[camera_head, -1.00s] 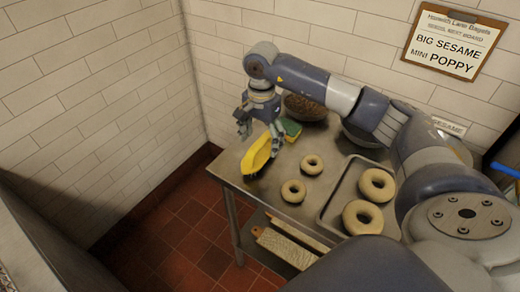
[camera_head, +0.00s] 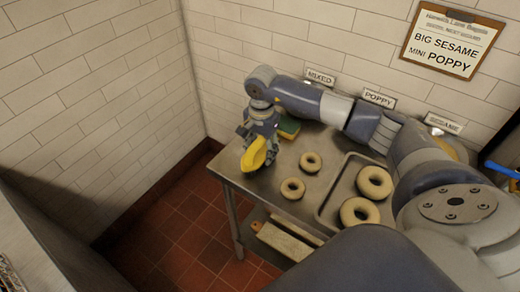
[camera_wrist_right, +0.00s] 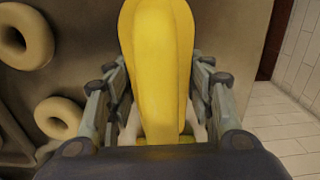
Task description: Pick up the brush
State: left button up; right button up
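The brush seems to be the long yellow piece (camera_head: 256,155) on the left part of the steel table (camera_head: 262,192), near its left edge. My right gripper (camera_head: 261,138) is down over its far part. In the right wrist view, the yellow brush (camera_wrist_right: 158,70) runs lengthwise between the two fingers of my right gripper (camera_wrist_right: 160,85). The fingers look open, one on each side and very close to it; I cannot tell whether they touch it. Its underside is hidden. My left gripper is not in view.
Two small bagels (camera_head: 292,188) lie right of the brush. A tray (camera_head: 326,200) with two larger bagels (camera_head: 375,182) is further right. A green and yellow sponge (camera_head: 289,128) is behind the gripper. A tiled wall closes the back; a pale block (camera_head: 288,242) lies on the lower shelf.

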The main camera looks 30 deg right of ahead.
aim_at(261, 139)
jog(key=shift+r, duration=0.1)
jog(key=shift+r+b, duration=0.35)
jog(key=shift+r, duration=0.15)
notch_tip(261, 139, up, 2)
jog(key=shift+r+b, duration=0.15)
jog(key=shift+b, duration=0.45)
jog(key=s+a+b, duration=0.1)
jog(key=s+a, duration=0.1)
jog(key=s, duration=0.2)
jog(key=s+a+r+b, duration=0.1)
jog(key=s+a, duration=0.1)
jog(key=s, duration=0.3)
jog(key=s+a+b, duration=0.1)
jog(key=s+a, duration=0.2)
jog(key=s, duration=0.2)
jog(key=shift+s+r+b, duration=0.2)
jog(key=shift+r+b, duration=0.1)
jog(key=o, duration=0.4)
jog(key=shift+c, duration=1)
